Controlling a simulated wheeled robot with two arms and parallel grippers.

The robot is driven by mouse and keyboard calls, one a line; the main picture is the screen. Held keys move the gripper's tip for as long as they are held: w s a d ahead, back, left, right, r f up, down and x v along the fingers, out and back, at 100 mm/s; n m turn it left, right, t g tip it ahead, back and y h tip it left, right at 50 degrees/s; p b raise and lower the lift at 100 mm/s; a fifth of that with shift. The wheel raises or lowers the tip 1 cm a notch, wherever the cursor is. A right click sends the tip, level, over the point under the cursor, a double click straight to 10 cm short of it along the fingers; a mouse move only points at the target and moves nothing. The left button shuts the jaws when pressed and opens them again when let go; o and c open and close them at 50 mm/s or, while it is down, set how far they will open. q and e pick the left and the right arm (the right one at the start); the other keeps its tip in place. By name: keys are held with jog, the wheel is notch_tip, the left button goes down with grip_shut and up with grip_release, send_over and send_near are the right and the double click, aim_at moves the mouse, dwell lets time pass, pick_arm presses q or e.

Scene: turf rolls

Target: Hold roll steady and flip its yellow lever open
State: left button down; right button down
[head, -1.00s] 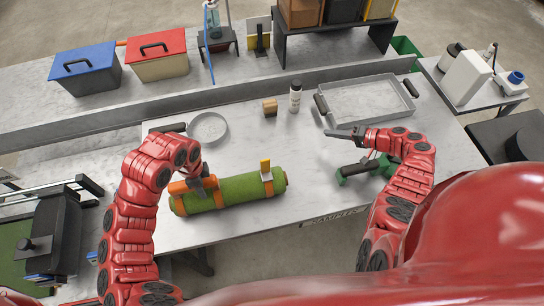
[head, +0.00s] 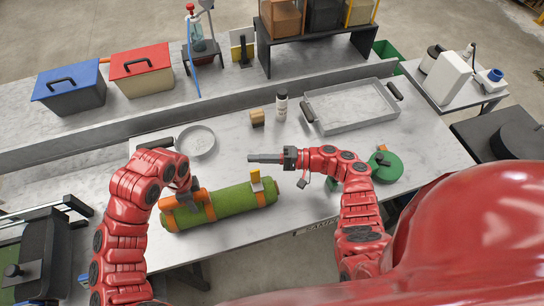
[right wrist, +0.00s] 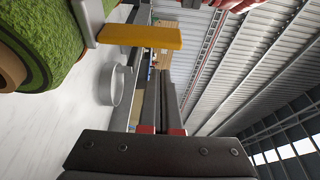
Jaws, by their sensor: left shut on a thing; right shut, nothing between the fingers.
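The green turf roll (head: 228,204) with orange straps lies on the grey table, slightly slanted. Its yellow lever (head: 255,175) stands up from a pale bracket near the right end; in the right wrist view the lever (right wrist: 140,37) points sideways at upper left beside the roll (right wrist: 60,25). My left gripper (head: 187,204) is shut on the orange part at the roll's left end; its fingertips are partly hidden. My right gripper (head: 250,158) is shut and empty, pointing left just behind the lever. In the right wrist view its fingers (right wrist: 163,85) are beside the lever, apparently apart from it.
A round grey dish (head: 214,142), a small brown block (head: 257,118) and a white bottle (head: 281,106) stand behind. A grey tray (head: 360,127) is at the back right. A green round object (head: 390,167) lies right of my right arm.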

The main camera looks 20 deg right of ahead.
aim_at(255, 177)
jog(key=shift+s+d+f, duration=0.1)
jog(key=shift+s+d, duration=0.1)
jog(key=shift+s, duration=1.6)
jog(key=shift+s, duration=0.55)
jog(key=shift+w, duration=0.1)
